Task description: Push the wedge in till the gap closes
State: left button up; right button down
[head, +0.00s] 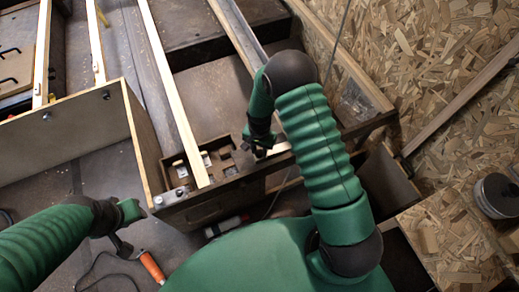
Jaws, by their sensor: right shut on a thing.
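My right gripper (262,148) points down at the right end of the dark wooden frame with compartments (225,190). It is shut on a small pale piece (280,148), which looks like the wedge; the fingers and arm partly hide it. The piece lies at the frame's upper edge. The gap is too small and covered to make out. My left gripper (124,232) is at the lower left, apart from the frame's left corner. Its fingers are too small and dark to tell whether they are open.
A long pale wooden strip (172,95) runs down onto the frame. An open wooden box (75,125) stands at the left. An orange-handled tool (152,267) with a cable lies at the lower left. Chipboard (440,60) fills the right, with a round dark tin (497,195).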

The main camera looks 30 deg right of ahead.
aim_at(270, 151)
jog(key=shift+s, duration=0.1)
jog(key=d+p, duration=0.1)
jog(key=d, duration=0.3)
jog(key=shift+s+d+r, duration=0.1)
jog(key=shift+r, duration=0.05)
jog(key=shift+d, duration=0.5)
jog(key=c, duration=1.1)
grip_release()
jog(key=shift+o, duration=0.2)
jog(key=shift+a, duration=0.1)
notch_tip(270, 151, up, 16)
jog(key=p, duration=0.6)
jog(key=shift+r, duration=0.25)
